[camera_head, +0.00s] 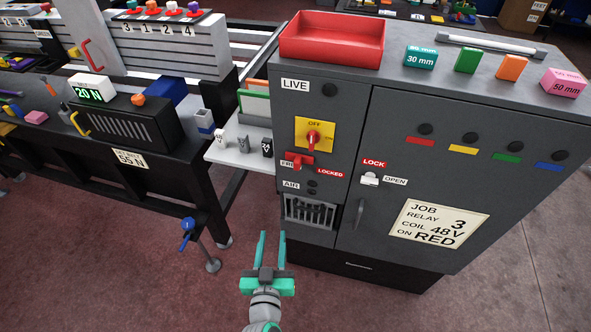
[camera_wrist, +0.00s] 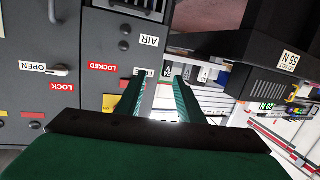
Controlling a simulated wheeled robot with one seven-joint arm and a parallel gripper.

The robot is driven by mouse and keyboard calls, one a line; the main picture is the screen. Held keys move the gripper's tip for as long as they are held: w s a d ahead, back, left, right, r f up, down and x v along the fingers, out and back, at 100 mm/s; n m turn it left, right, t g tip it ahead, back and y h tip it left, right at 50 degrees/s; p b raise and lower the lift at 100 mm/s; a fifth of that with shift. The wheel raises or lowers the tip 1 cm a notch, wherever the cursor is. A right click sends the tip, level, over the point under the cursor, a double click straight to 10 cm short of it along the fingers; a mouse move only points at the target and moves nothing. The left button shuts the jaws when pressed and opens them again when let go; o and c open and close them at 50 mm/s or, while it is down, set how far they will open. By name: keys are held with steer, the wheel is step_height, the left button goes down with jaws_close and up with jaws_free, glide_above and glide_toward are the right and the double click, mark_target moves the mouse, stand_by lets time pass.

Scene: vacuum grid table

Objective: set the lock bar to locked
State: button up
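A small red bar (camera_head: 299,159) sits on the left front panel of the grey cabinet (camera_head: 330,100), apparently the lock bar. A white label (camera_head: 287,164) beginning "FR" is at its left, partly covered, and a red LOCKED label (camera_head: 331,173) is at its lower right. The LOCKED label also shows upside down in the wrist view (camera_wrist: 103,68); the bar there is mostly hidden by a finger. My gripper (camera_head: 272,236) is open and empty, in front of and below the panel, apart from the bar. Its spread green fingers (camera_wrist: 159,80) point towards the panel.
A yellow OFF switch (camera_head: 314,137) with a red knob is just above the bar. A white door latch (camera_head: 369,179) marked LOCK and OPEN is to the right. A vent basket (camera_head: 310,212) is below. A side shelf (camera_head: 233,153) with small items adjoins the cabinet's left.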

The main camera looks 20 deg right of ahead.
mark_target(296, 168)
steer(key=w+d+r+m+h, duration=0.1)
steer(key=w+d+r, duration=0.1)
steer(key=w+d, duration=0.2)
steer(key=w+d+r+m+h, duration=0.1)
steer(key=w+d+r, duration=0.2)
steer(key=w, duration=0.3)
steer(key=w+d+r+m+h, duration=0.1)
steer(key=w+d+r+h, duration=0.1)
steer(key=w+d, duration=0.3)
steer(key=shift+w+d+r, duration=0.15)
steer(key=shift+w+r, duration=0.4)
steer(key=shift+w, duration=0.05)
jaws_close()
